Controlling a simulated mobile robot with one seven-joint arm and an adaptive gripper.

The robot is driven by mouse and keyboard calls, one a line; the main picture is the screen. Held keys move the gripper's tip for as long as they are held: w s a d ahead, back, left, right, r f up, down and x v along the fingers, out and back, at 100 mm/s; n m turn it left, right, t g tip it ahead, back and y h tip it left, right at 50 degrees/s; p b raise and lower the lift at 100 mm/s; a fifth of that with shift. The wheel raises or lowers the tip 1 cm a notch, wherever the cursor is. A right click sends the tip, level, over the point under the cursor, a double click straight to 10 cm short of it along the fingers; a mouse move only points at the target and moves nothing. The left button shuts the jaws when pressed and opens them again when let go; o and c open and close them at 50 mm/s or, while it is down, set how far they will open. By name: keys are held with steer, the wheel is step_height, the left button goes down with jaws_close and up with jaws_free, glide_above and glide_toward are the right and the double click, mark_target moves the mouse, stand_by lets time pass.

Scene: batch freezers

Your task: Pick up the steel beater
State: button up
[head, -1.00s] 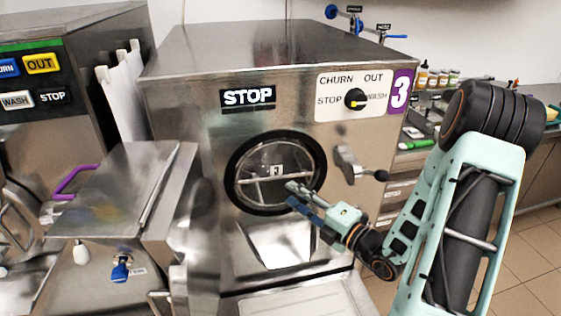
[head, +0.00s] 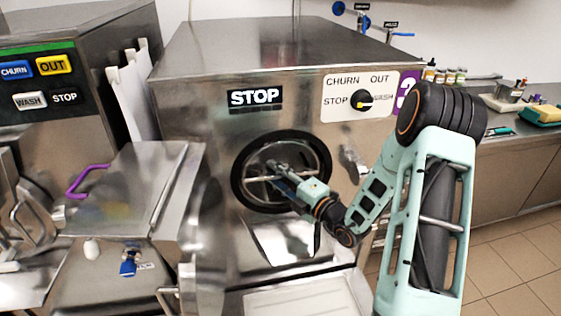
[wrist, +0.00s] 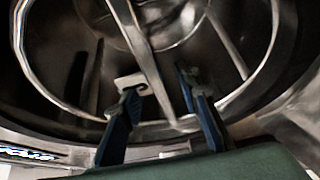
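The steel beater (head: 258,180) is inside the round, black-rimmed opening of the machine marked STOP. Part of it is hidden behind my gripper in the head view. In the wrist view, a shiny bar of the beater (wrist: 148,62) runs down between my two blue fingers, with curved and slanted steel parts around it. My gripper (head: 274,172) is at the mouth of the opening. In the wrist view, my gripper (wrist: 160,88) is open, with a gap on both sides of the bar. Contact with the bar cannot be seen.
The black rim (head: 240,189) surrounds the opening closely. A steel chute (head: 272,243) slopes below it, above a pale tray (head: 300,300). A selector knob (head: 362,101) is above right. Another machine's steel lid (head: 135,185) with a purple handle stands at left.

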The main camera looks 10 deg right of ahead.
jaws_close()
steer(key=shift+r, duration=0.15)
stand_by(0.4)
